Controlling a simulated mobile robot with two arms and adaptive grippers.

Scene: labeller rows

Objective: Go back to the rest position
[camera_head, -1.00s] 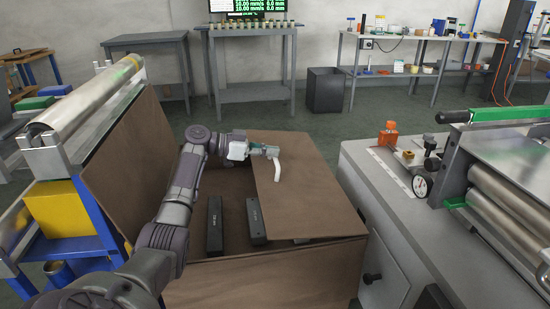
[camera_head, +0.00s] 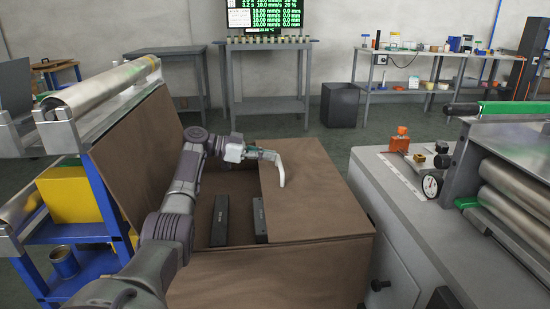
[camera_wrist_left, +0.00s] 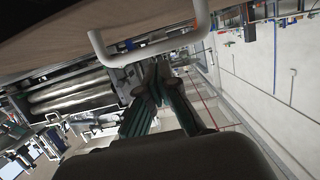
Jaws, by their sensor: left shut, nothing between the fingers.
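My left arm reaches in from the lower left across the box. My right gripper is not in view.
The brown box (camera_head: 310,205) has an open part holding two black bars (camera_head: 220,220) (camera_head: 260,220). A roller rack (camera_head: 100,90) stands at left. A grey machine bench (camera_head: 390,200) with rollers and a dial stands close at right. Tables and a dark bin (camera_head: 340,105) stand behind.

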